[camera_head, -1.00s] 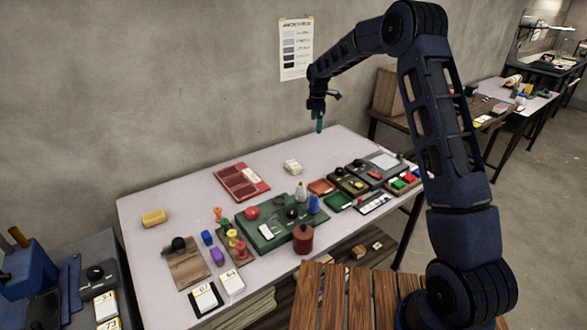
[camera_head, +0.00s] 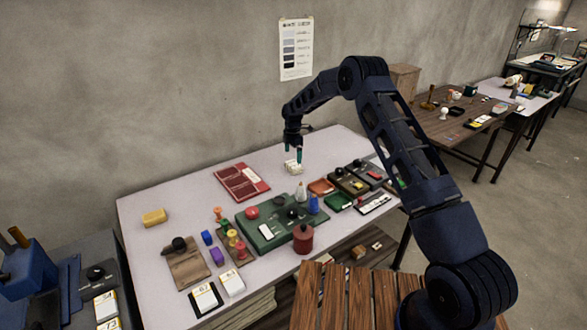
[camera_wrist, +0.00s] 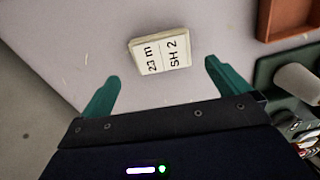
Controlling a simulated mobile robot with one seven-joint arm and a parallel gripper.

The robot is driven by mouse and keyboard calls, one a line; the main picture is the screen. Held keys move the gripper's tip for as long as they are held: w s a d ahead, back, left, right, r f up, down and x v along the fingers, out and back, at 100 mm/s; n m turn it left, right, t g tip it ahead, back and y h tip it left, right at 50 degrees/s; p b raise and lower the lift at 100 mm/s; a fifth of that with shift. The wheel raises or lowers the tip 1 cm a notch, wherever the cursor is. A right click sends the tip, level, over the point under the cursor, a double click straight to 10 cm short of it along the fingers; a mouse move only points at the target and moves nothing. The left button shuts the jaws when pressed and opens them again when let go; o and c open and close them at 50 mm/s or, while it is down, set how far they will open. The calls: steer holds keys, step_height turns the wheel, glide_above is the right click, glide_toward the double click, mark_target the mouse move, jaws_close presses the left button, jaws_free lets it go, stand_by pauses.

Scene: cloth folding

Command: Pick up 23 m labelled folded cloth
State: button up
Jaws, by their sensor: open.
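The folded cloth (camera_wrist: 160,54) is a small cream block with a label reading "23 m" and "SH 2". It lies flat on the pale table. In the head view the cloth (camera_head: 293,168) is near the back of the table, right of the red folder. My gripper (camera_head: 293,157) is above the cloth with its green fingers pointing down. In the wrist view my gripper (camera_wrist: 158,82) is open, and the cloth lies ahead, between the lines of the two fingers, with nothing held.
A red folder (camera_head: 242,182) lies left of the cloth. The orange-brown tray (camera_wrist: 288,18) also shows in the wrist view. The table around the cloth is clear.

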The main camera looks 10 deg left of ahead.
mark_target(293, 164)
steer(key=shift+d+f, duration=0.15)
steer(key=shift+f, duration=3.3)
steer(key=shift+c, duration=0.4)
steer(key=c, duration=0.7)
